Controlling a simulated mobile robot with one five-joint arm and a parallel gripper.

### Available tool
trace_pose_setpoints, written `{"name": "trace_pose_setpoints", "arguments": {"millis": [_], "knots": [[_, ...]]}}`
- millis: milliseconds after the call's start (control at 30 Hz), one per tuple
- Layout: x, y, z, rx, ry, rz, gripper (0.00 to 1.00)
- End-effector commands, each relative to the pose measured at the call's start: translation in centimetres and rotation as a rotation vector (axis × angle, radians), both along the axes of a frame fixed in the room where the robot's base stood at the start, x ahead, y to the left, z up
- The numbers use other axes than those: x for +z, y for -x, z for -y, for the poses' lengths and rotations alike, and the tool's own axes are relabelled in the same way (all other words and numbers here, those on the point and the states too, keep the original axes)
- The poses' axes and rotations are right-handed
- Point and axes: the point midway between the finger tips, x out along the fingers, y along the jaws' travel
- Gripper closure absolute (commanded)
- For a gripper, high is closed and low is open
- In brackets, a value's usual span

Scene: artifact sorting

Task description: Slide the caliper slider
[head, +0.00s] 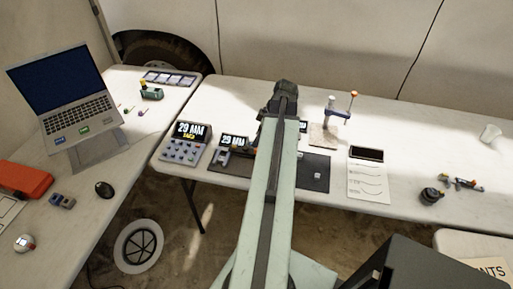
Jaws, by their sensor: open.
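The caliper (222,156) lies on a dark mat (312,172) on the right-hand table. Its grey jaw end shows at the left of the mat, with a small orange part just right of it. The rest is hidden behind my arm. A small display behind it reads 29 MM. My gripper (263,128) hangs down at the far end of my arm, over or near the caliper's right part. It is open, but its fingertips are mostly hidden, and I cannot tell whether they touch the caliper.
A button console (184,143) reading 29 MM stands left of the mat. A laptop (68,95) stands on the left table. The right table's back is largely clear.

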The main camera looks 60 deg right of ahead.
Motion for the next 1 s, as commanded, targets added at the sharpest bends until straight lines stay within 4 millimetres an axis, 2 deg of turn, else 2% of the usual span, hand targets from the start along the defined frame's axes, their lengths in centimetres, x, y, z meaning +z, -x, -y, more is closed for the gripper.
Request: {"name": "trace_pose_setpoints", "arguments": {"millis": [33,100,233,433,767,1000], "knots": [[0.1,1.2,0.9,0.0,0.008,0.012,0.51],[0.2,2.0,1.4,0.007,0.016,0.023,0.51],[0.1,2.3,1.6,0.014,0.02,0.026,0.51],[-1.5,1.7,1.4,0.014,0.02,0.025,0.51],[-6.8,-0.3,0.7,0.014,0.019,0.024,0.51],[-7.1,-0.8,0.5,0.013,0.019,0.024,0.51]]}}
